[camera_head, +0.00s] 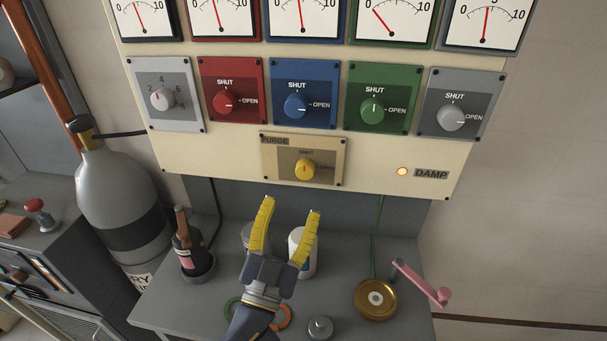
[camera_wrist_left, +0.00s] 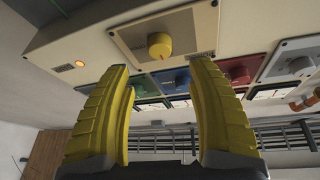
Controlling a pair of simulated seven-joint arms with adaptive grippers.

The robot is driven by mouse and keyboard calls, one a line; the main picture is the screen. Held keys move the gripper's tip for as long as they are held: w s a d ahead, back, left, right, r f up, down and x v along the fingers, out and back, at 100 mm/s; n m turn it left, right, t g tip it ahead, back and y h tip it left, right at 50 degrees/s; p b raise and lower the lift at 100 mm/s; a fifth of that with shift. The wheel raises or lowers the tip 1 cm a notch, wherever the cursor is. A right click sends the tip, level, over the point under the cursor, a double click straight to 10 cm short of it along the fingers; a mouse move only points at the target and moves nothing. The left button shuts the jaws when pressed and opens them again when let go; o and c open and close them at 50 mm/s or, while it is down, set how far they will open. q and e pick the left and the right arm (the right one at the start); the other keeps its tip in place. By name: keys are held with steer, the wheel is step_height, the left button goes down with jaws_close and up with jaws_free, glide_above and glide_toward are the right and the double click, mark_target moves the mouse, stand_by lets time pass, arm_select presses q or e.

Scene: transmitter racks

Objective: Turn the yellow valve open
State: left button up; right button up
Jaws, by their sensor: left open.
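The yellow valve (camera_head: 304,169) is a small round knob on the tan PURGE plate (camera_head: 284,177), low on the cream panel. A thin mark on the knob points up toward the word SHUT. My left gripper (camera_head: 290,207) has yellow fingers spread apart, empty, below and a little left of the knob in the head view. In the left wrist view the yellow valve (camera_wrist_left: 159,45) shows beyond and between the open fingertips (camera_wrist_left: 160,65), with nothing touching it. My right gripper is not in view.
Grey, red (camera_head: 226,100), blue (camera_head: 296,104) and green (camera_head: 373,109) dials sit above the PURGE plate, below several gauges. A lit DAMP lamp (camera_head: 402,171) is at right. A bottle (camera_head: 188,245), a white container (camera_head: 303,254) and a brass reel (camera_head: 376,299) stand on the grey bench (camera_head: 200,307).

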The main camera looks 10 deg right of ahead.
mark_target(304, 174)
arm_select(q)
steer(key=x, duration=0.9)
steer(key=shift+c, duration=0.2)
steer(key=shift+s, duration=0.1)
jaws_close()
